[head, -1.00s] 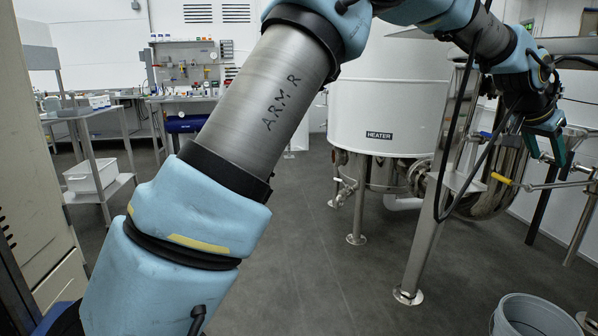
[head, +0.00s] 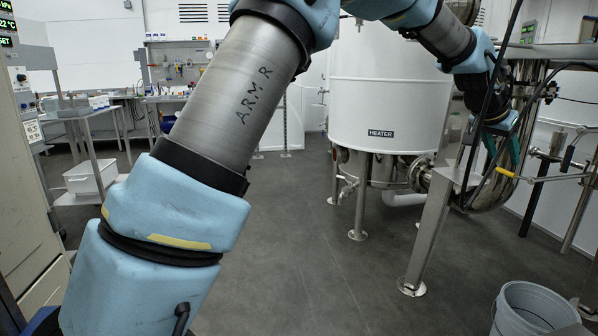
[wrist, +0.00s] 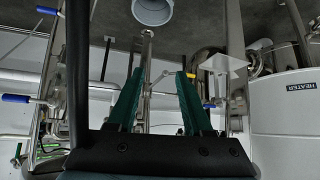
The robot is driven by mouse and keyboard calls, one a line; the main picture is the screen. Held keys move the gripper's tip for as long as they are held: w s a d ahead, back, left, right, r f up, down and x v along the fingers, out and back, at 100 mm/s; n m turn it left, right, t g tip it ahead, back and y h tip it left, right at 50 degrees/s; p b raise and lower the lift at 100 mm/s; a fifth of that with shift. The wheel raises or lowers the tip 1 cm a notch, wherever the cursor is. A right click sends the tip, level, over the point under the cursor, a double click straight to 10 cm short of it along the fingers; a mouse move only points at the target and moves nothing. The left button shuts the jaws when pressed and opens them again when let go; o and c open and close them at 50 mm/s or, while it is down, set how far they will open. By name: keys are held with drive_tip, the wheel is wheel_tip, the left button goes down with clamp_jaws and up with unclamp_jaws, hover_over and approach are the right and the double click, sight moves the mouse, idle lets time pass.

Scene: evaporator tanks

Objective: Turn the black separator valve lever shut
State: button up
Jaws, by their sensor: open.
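My gripper (head: 503,148) is at the right of the head view, in front of the pipework beside the heater tank. In the wrist view my gripper's (wrist: 156,100) two green jaws are apart with nothing held between them. A short black grip (head: 567,158) on the pipework stands to the right of my gripper in the head view, apart from it. It may be the separator valve lever, but I cannot tell for sure. A long dark bar (head: 535,200) slants down just left of it.
A yellow handle (head: 506,172) sits just below my gripper. The white heater tank (head: 390,100) stands left of it, with a steel leg (head: 425,235) in front. A grey bucket (head: 535,308) stands at lower right. Blue handles (wrist: 15,98) show at the wrist view's left. The middle floor is clear.

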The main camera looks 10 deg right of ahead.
drive_tip(key=w+a+f+n+y+p, duration=0.2)
drive_tip(key=w+a, duration=0.2)
drive_tip(key=a, duration=0.8)
drive_tip(key=w+a+f+n+t+y+p, duration=0.1)
drive_tip(key=w+a+n+y, duration=0.2)
drive_tip(key=a, duration=0.9)
drive_tip(key=w+a+f+n+p, duration=0.2)
drive_tip(key=w+a, duration=0.3)
drive_tip(key=a, duration=0.7)
drive_tip(key=s+a+f+n+g+y+p, duration=0.1)
drive_tip(key=s+a+n, duration=0.2)
drive_tip(key=a, duration=1)
drive_tip(key=s+a+f+n+g+y+p, duration=0.1)
drive_tip(key=s+a+f+n+y+p, duration=0.1)
drive_tip(key=s+a, duration=0.8)
drive_tip(key=a+n, duration=0.1)
drive_tip(key=a, duration=0.2)
drive_tip(key=shift+n, duration=0.4)
drive_tip(key=shift+f, duration=0.1)
